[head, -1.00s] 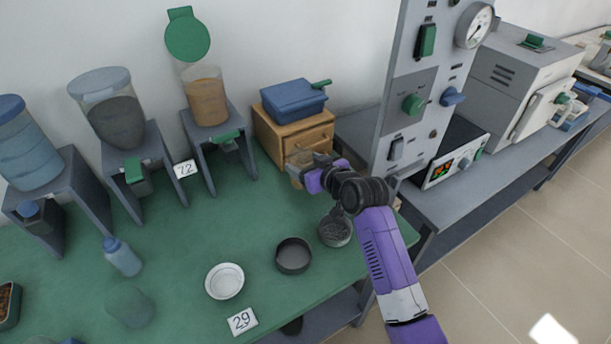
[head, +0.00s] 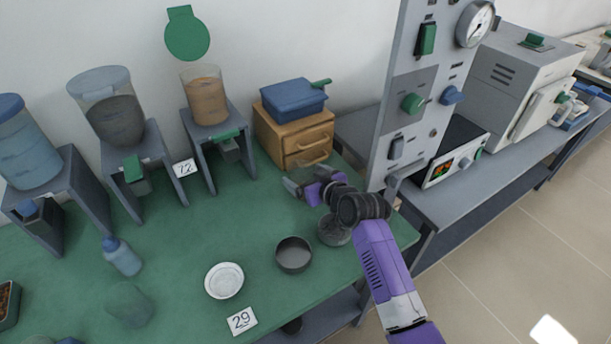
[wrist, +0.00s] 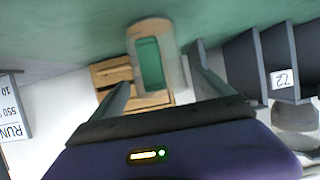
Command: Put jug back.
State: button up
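The jug (wrist: 150,62) appears as a clear, round-ended vessel with green showing through it. It fills the space between the two fingers of my gripper (wrist: 160,75), which look closed on its sides. In the head view my gripper (head: 300,184) is over the green table, in front of the wooden drawer box. The jug is small and pale there, partly hidden by the fingers. The wrist view is upside down, with the table at the top.
The wooden drawer box (head: 293,139) carries a blue case (head: 293,101). A dark dish (head: 293,255), a white bowl (head: 224,281) and a blue-capped bottle (head: 122,258) stand on the green table (head: 200,230). Dispensers on stands line the back left. A grey panel (head: 405,100) rises at right.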

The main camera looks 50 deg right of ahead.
jog(key=shift+r, duration=0.1)
jog(key=shift+r, duration=0.2)
jog(key=v, duration=1.2)
jog(key=shift+n+y, duration=0.3)
jog(key=s+a+f, duration=0.1)
jog(key=s+a, duration=0.3)
jog(key=s+a+f, duration=0.2)
jog(key=s+a, duration=0.2)
jog(key=a, duration=0.1)
jog(key=s+a+f, duration=0.2)
jog(key=s+a, duration=0.2)
jog(key=s, duration=0.1)
jog(key=shift+a, duration=0.4)
jog(key=s+a+r+n+t+y, duration=0.1)
jog(key=s+a+r, duration=0.3)
jog(key=s, duration=0.3)
jog(key=s+a+r+n+t+y, duration=0.1)
jog(key=s+a+r, duration=0.3)
jog(key=s, duration=0.4)
jog(key=shift+s+a+n+y, duration=0.3)
jog(key=shift+a+y, duration=0.2)
jog(key=shift+a, duration=0.05)
jog(key=shift+c, duration=0.2)
